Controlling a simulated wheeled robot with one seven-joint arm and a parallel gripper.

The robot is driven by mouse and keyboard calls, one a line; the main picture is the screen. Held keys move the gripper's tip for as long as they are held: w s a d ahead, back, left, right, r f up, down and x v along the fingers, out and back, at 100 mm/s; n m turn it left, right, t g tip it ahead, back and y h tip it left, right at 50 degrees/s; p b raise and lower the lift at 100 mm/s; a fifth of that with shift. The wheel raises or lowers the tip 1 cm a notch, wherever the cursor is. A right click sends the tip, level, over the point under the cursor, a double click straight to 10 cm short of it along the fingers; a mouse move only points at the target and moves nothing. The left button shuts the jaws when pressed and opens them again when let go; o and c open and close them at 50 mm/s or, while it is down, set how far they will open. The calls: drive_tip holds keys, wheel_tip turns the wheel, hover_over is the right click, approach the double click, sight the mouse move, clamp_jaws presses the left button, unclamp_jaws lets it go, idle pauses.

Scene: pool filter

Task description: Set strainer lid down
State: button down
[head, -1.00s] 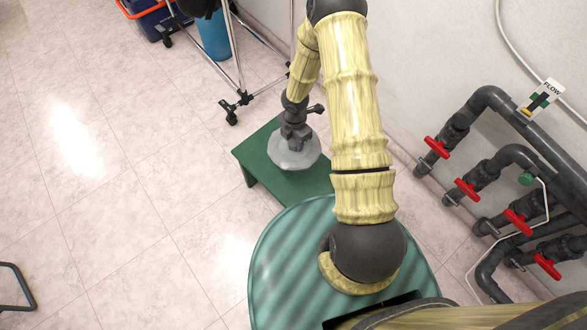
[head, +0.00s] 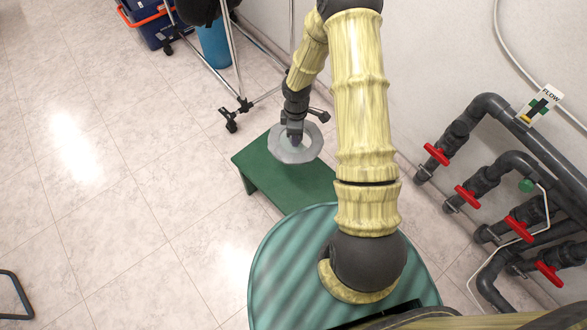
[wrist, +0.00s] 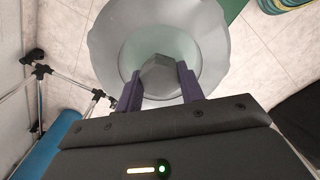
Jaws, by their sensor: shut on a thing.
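The strainer lid (head: 280,152) is a round, greyish translucent disc with a central knob. In the wrist view the lid (wrist: 210,40) fills the upper middle, and its hexagonal knob (wrist: 158,76) sits between my two purple fingers. My gripper (head: 295,138) is shut on the knob; it also shows in the wrist view (wrist: 158,92). In the head view the lid appears tilted, over the left part of a low green bench (head: 300,190). I cannot tell whether its edge touches the bench. My gripper hides part of the lid.
A wheeled metal rack (head: 240,80) stands behind the bench, with a blue bin (head: 214,45) near it. Grey pipes with red valve handles (head: 468,197) run along the right wall.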

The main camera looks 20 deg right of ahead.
drive_tip(key=r+m, duration=0.2)
drive_tip(key=m, duration=0.2)
drive_tip(key=a+r+m, duration=0.1)
drive_tip(key=r+m, duration=0.2)
drive_tip(key=m, duration=0.1)
drive_tip(key=w+r+m, duration=0.1)
drive_tip(key=r+m, duration=0.1)
drive_tip(key=m, duration=0.2)
drive_tip(key=shift+a+r, duration=0.15)
drive_tip(key=shift+r, duration=0.15)
drive_tip(key=shift+a+r+m, duration=0.15)
drive_tip(key=shift+r+m, duration=0.3)
drive_tip(key=shift+m, duration=0.55)
